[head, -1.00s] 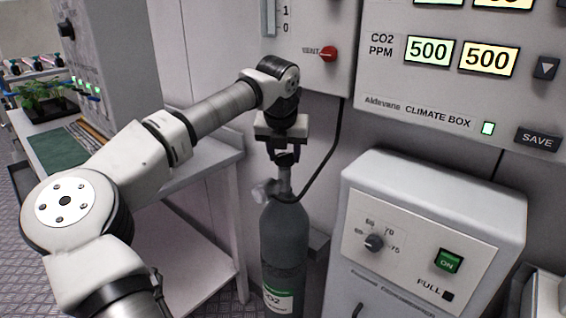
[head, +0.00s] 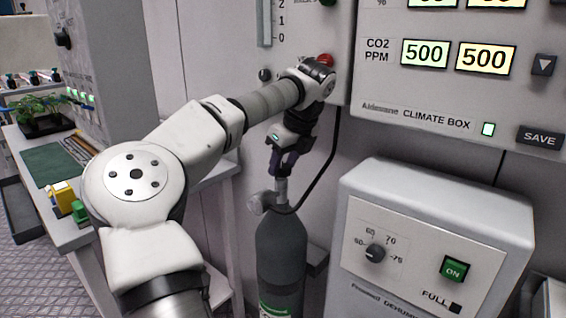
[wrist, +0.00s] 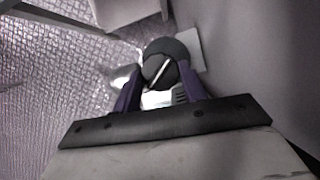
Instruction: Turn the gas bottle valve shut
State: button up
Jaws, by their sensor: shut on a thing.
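The grey gas bottle (head: 282,245) stands upright against the wall, with a green and white label low on its body. Its valve (head: 281,190) is at the top, with a side outlet to the left. My gripper (head: 283,172) points down over the bottle and is shut on the valve knob. In the wrist view the round knob (wrist: 158,70) with a pale line across it sits between the two dark purple fingers of my gripper (wrist: 160,88). The fingers hide part of the valve.
A dehumidifier (head: 425,250) stands right of the bottle. The climate box panel (head: 430,110) is above it. A dark hose (head: 325,170) curves beside the bottle. A bench (head: 50,165) with a plant (head: 42,108) is at left.

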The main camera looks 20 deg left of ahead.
jog(key=shift+f+n+g, duration=0.1)
jog(key=shift+n+g, duration=0.4)
jog(key=shift+n, duration=0.6)
jog(key=shift+d, duration=0.1)
jog(key=o, duration=1)
jog(key=shift+w, duration=0.1)
jog(key=shift+c, duration=0.2)
jog(key=p+v, duration=0.1)
jog(key=v, duration=0.6)
jog(key=shift+r, duration=0.25)
jog(key=shift+d, duration=0.1)
